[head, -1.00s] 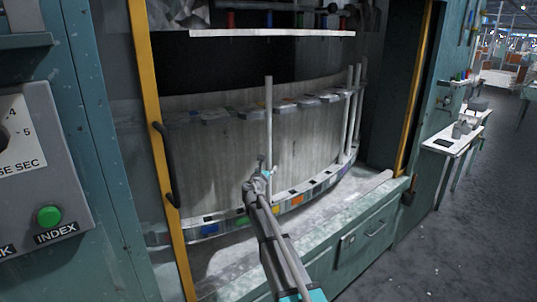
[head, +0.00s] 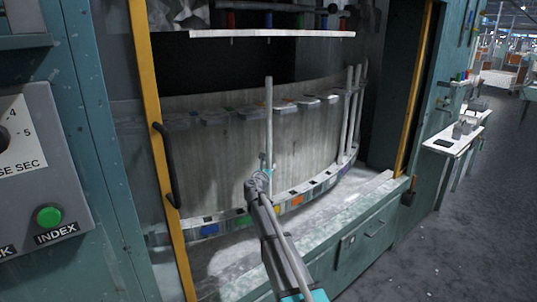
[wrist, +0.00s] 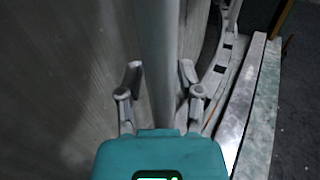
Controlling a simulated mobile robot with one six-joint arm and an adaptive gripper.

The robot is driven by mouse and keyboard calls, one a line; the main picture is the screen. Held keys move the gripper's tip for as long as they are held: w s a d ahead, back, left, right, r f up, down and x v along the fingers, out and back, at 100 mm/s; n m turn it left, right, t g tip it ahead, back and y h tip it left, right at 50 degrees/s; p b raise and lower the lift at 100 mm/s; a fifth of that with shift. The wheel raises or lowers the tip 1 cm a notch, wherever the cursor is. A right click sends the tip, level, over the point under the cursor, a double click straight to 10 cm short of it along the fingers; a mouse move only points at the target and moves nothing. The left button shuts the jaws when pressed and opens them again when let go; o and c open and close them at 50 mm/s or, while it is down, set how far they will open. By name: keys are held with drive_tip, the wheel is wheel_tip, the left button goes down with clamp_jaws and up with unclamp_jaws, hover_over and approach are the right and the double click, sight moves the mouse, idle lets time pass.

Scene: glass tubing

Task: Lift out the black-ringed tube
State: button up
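A tall pale tube (head: 269,115) stands upright at the middle of the curved drum wall. It also shows in the wrist view (wrist: 158,50), running between my fingers. No black ring can be made out on it. My gripper (head: 266,171) is at the lower part of this tube. In the wrist view my gripper (wrist: 160,78) is open, one finger on each side of the tube, with a gap showing on both sides. Other upright pale tubes (head: 346,110) stand close together at the drum's right side; no ring is readable on them either. The middle tube's lower end is hidden behind my gripper.
A lower rim with coloured tiles (head: 297,198) and an upper row of clamps (head: 285,107) follow the drum. A white shelf (head: 270,33) hangs above. Yellow posts (head: 153,130) flank the opening, and a pale ledge (head: 330,215) runs below.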

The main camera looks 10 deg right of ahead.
sight(268, 154)
clamp_jaws()
drive_tip(key=shift+r, duration=0.1)
wheel_tip(268, 154, up, 6)
drive_tip(key=p, duration=0.6)
drive_tip(key=shift+r, duration=0.1)
drive_tip(key=s+d, duration=0.4)
drive_tip(key=s, duration=0.4)
drive_tip(key=s+d+p, duration=0.1)
drive_tip(key=s+d, duration=0.4)
drive_tip(key=s, duration=0.2)
drive_tip(key=shift+s+r, duration=0.3)
drive_tip(key=shift+s, duration=0.05)
